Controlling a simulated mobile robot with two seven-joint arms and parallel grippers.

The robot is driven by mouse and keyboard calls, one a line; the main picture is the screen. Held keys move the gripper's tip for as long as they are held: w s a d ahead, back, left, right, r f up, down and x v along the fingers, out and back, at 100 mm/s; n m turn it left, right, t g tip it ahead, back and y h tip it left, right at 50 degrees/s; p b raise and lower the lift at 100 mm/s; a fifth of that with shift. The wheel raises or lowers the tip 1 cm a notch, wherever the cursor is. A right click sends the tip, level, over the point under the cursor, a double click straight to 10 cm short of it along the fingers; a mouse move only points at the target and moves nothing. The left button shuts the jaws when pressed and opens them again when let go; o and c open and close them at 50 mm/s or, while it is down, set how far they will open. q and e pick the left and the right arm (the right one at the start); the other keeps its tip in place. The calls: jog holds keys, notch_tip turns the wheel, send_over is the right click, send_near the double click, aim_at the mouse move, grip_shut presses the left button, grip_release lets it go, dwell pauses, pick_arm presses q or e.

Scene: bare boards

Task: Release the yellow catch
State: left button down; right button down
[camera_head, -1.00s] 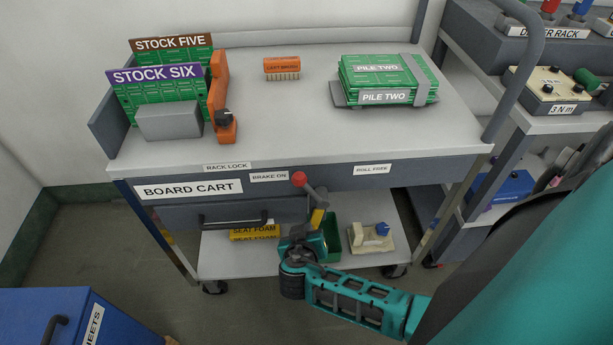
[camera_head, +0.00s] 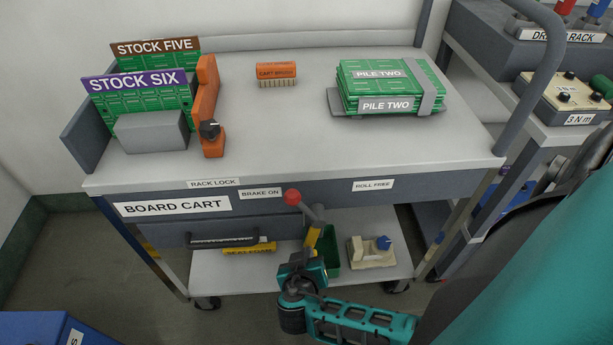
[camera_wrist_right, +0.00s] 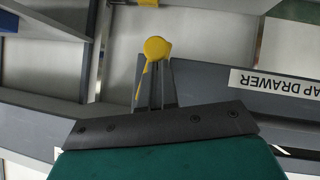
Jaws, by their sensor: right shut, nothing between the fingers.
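The yellow catch (camera_head: 313,237) shows as a small yellow piece below the cart's front edge, under the red-knobbed lever (camera_head: 292,197). In the right wrist view the rounded yellow catch (camera_wrist_right: 156,48) is at the tips of my right gripper (camera_wrist_right: 156,70), with a thin yellow strip running down beside the fingers. The fingers are shut with nothing between them; I cannot tell whether they touch the catch. In the head view my right gripper (camera_head: 308,258) points up from below, its fingertips partly hidden. My left gripper is not in view.
The board cart (camera_head: 300,150) carries stock boards (camera_head: 150,100) in an orange-sided rack, an orange brush (camera_head: 277,72) and green piles (camera_head: 385,88). The lever's knob is nearer the BRAKE ON label than ROLL FREE. A drawer handle (camera_head: 225,240) is left of my gripper.

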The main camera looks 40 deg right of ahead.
jog(key=shift+s+d+f+n+g+h+b, duration=0.2)
jog(key=shift+d+f+n+g+h+b, duration=0.3)
jog(key=shift+n+h+b, duration=0.25)
jog(key=shift+r, duration=0.1)
jog(key=shift+w+r+p, duration=0.1)
jog(key=shift+r+p, duration=0.6)
jog(key=shift+p, duration=0.05)
